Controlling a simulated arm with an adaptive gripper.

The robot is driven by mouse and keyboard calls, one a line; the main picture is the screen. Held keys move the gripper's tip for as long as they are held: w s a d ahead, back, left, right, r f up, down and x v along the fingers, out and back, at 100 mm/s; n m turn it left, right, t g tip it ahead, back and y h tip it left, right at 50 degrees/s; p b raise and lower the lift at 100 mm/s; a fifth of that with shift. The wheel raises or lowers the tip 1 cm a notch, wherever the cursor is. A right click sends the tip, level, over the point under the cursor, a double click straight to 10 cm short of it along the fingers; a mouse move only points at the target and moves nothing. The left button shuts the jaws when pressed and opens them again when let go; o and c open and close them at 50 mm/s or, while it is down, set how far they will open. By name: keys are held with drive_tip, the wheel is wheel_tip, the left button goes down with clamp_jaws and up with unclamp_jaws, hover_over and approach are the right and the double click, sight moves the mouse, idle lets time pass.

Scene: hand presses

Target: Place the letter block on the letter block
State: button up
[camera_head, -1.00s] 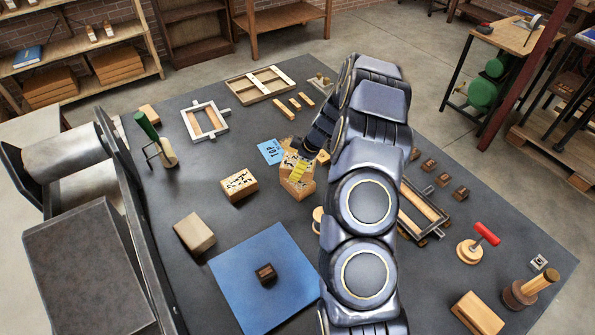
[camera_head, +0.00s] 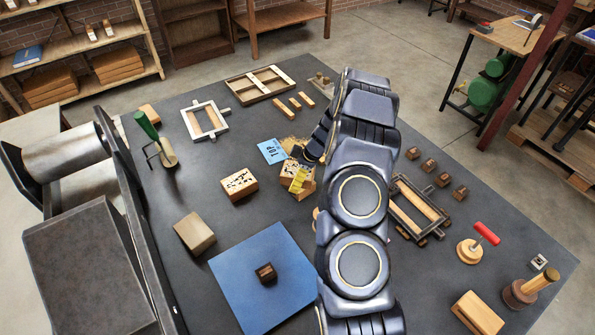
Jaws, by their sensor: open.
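A light wooden letter block with black marks on top (camera_head: 239,184) lies on the dark table, left of my gripper. A second marked wooden letter block (camera_head: 306,189) is at my gripper; whether it is one block or two stacked is hard to tell. My gripper (camera_head: 298,181), with yellow fingers, is open at this block and covers part of its top. Whether the fingers touch it cannot be seen. A tan piece (camera_head: 291,142) lies just behind, partly hidden by my wrist.
A blue sheet (camera_head: 235,290) with a small dark block (camera_head: 266,272) lies in front. A plain block (camera_head: 195,233), a blue card (camera_head: 271,151) and a green-handled tool (camera_head: 151,135) are nearby. A frame (camera_head: 418,207) lies right of my arm; a press (camera_head: 75,170) stands left.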

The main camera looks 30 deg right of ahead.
drive_tip(key=shift+r, duration=0.1)
drive_tip(key=v, duration=1.2)
drive_tip(key=s+a+r+m+g+y, duration=0.1)
drive_tip(key=s+a+r, duration=0.35)
drive_tip(key=a, duration=0.45)
drive_tip(key=s+a+r+m+g, duration=0.1)
drive_tip(key=s+a+r, duration=0.2)
drive_tip(key=a+r, duration=0.4)
drive_tip(key=s+a+r+m+g+h, duration=0.1)
drive_tip(key=s+a+m+g, duration=0.1)
drive_tip(key=s, duration=0.9)
drive_tip(key=s+a+r+m+g+h, duration=0.1)
drive_tip(key=s+a+m, duration=0.4)
drive_tip(key=s, duration=0.6)
drive_tip(key=shift+s+a+r+g+h, duration=0.25)
drive_tip(key=shift+a+r+g+h, duration=0.15)
drive_tip(key=shift+a+r+h, duration=0.15)
